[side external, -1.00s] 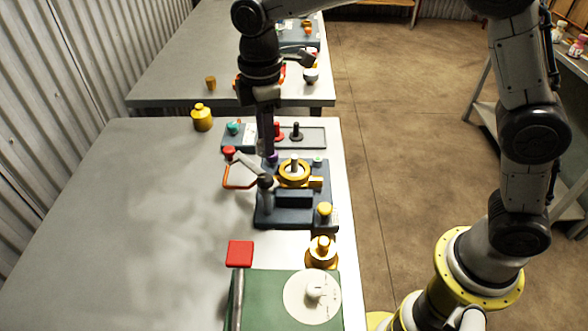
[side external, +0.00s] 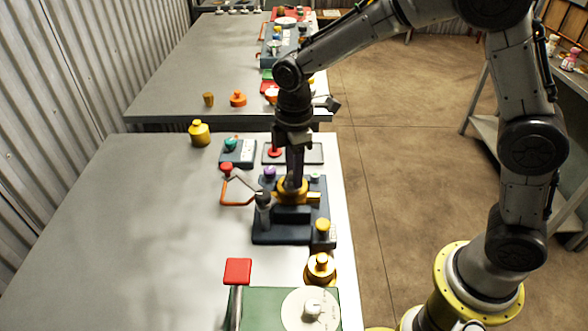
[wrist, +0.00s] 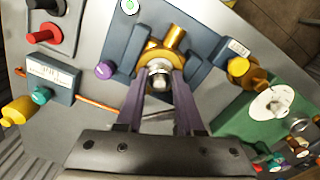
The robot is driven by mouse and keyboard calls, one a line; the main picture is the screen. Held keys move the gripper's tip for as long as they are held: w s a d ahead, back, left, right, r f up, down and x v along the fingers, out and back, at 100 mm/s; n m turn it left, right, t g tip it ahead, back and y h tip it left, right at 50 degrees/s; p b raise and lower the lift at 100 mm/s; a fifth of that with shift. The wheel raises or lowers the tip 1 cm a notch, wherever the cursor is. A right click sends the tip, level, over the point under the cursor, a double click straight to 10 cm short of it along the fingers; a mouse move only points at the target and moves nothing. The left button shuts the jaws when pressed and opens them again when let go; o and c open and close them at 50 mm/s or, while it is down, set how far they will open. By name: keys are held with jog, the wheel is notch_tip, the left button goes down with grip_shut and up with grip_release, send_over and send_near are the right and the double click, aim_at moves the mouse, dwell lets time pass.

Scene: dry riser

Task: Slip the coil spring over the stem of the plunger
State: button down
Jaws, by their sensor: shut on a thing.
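My gripper (side external: 291,184) points down over the brass round body (side external: 280,193) on the dark blue fixture (side external: 290,237). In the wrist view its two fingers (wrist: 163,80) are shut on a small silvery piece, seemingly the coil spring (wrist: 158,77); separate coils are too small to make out. The piece lies over the opening of the brass body (wrist: 152,52). The plunger's stem is not visible apart from this piece, so I cannot tell whether the spring is around it or above it.
A purple knob (side external: 269,173) and an orange bent handle (side external: 238,203) are close to the left of the fixture. A tray with a red-knobbed part (side external: 275,150) lies behind it. A yellow knob (side external: 323,226) stands at the front right. The table's left side is clear.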

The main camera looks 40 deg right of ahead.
jog(key=shift+f, duration=0.15)
jog(key=c, duration=0.5)
grip_release()
notch_tip(320, 180, up, 12)
jog(key=s+d+r+m+t, duration=0.2)
jog(key=s+d+r+m, duration=0.2)
jog(key=s, duration=0.2)
jog(key=shift+s+d+f+m+t, duration=0.6)
jog(key=shift+s+d+m, duration=0.8)
jog(key=shift+s, duration=1.45)
jog(key=shift+s+d+f+m+t, duration=0.8)
jog(key=shift+s+m, duration=1)
jog(key=shift+s, duration=1)
jog(key=shift+s+d+f+m+t, duration=0.45)
jog(key=shift+s+d+m, duration=1)
jog(key=shift+s, duration=1.4)
